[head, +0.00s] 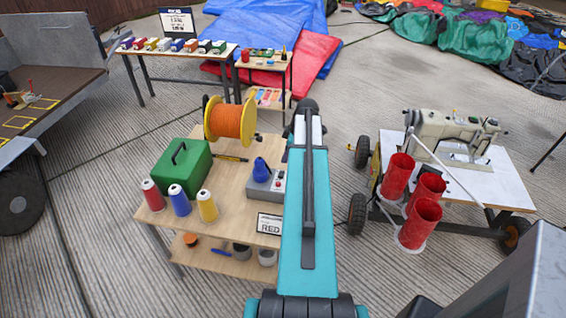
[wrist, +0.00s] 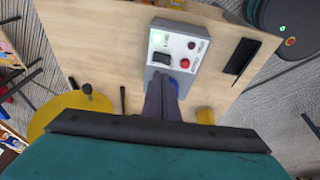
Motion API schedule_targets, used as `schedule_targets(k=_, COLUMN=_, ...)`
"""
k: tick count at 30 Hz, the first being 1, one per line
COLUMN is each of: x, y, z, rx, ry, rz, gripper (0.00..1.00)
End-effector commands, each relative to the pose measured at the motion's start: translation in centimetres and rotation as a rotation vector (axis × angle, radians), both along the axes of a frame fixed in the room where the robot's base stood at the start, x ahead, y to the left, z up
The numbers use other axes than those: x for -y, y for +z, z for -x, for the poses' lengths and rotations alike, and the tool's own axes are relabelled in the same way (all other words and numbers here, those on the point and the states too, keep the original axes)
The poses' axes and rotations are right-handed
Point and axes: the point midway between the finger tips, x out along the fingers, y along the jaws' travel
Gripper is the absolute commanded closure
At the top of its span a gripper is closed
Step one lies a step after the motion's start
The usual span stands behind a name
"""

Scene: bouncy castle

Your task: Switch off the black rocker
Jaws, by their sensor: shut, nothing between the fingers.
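A grey control box (wrist: 178,48) sits on the wooden bench top, and it also shows in the head view (head: 278,192). A blue object (head: 261,171) stands at the box in the head view, where the rocker is not clearly seen. My gripper is hidden there behind my arm.
A sewing machine table (head: 500,178) with red tubes (head: 398,177) stands to the right.

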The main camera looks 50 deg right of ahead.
Motion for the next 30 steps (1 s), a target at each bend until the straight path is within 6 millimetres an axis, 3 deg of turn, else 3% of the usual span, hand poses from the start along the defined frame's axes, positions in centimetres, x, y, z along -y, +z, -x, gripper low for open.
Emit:
schedule_targets(k=16, x=-0.1, y=5.3, z=1.6, rx=0.000, ry=0.003, rz=0.001, gripper=1.00)
schedule_targets(k=30, x=-0.2, y=6.1, z=1.8, rx=-0.001, ry=0.004, rz=-0.001, gripper=1.00)
